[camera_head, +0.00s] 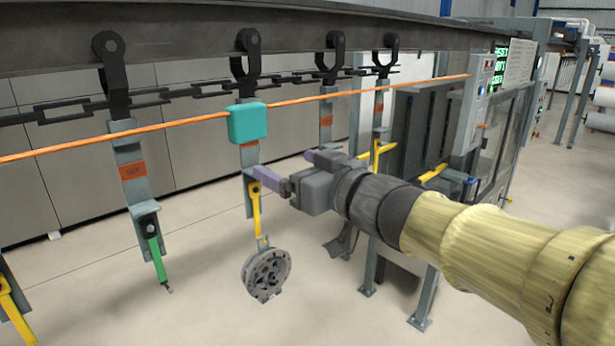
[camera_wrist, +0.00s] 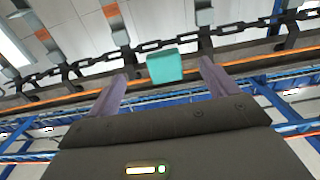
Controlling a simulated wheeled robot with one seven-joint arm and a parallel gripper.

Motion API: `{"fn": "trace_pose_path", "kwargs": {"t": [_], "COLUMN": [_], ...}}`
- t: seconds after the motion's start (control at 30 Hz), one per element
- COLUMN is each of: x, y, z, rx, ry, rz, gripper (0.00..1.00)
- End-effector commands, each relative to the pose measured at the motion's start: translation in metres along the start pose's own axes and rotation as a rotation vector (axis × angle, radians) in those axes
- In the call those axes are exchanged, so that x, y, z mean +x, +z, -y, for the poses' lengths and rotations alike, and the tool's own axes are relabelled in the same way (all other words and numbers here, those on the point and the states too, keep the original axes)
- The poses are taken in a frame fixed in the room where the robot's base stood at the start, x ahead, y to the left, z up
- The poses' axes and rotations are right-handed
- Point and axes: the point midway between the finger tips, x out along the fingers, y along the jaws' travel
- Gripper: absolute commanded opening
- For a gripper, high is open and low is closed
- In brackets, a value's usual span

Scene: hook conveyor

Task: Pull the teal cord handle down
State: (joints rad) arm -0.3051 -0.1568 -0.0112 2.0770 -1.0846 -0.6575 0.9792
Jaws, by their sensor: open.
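The teal cord handle (camera_head: 248,123) is a rounded block on the orange cord (camera_head: 345,93), in front of a hanging hook plate in the head view. In the wrist view the teal handle (camera_wrist: 164,67) shows beyond and between my two purple fingers. My gripper (camera_head: 283,171) is open and empty, a little below and to the right of the handle in the head view. The fingers (camera_wrist: 163,85) do not appear to touch the handle. The exact gap in depth is hard to tell.
A dark chain (camera_head: 180,93) and overhead rail (camera_head: 200,40) run behind the cord. Hangers carry tags, a yellow hook (camera_head: 254,210), a green hook (camera_head: 153,258) and a round grey metal part (camera_head: 266,274). A control cabinet (camera_head: 480,95) stands at the right.

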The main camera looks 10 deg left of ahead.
Motion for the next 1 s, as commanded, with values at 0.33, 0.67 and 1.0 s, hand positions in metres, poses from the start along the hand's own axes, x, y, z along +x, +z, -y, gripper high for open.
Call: {"fn": "trace_pose_path", "kwargs": {"t": [0.33, 0.67, 1.0], "x": [-0.028, -0.028, -0.07], "y": [0.001, 0.008, 0.134], "z": [0.0, -0.01, -0.113], "rx": [0.001, 0.007, 0.109], "ry": [0.0, 0.037, 0.488], "rz": [0.001, 0.013, 0.31], "gripper": [0.85, 0.85, 0.85]}}
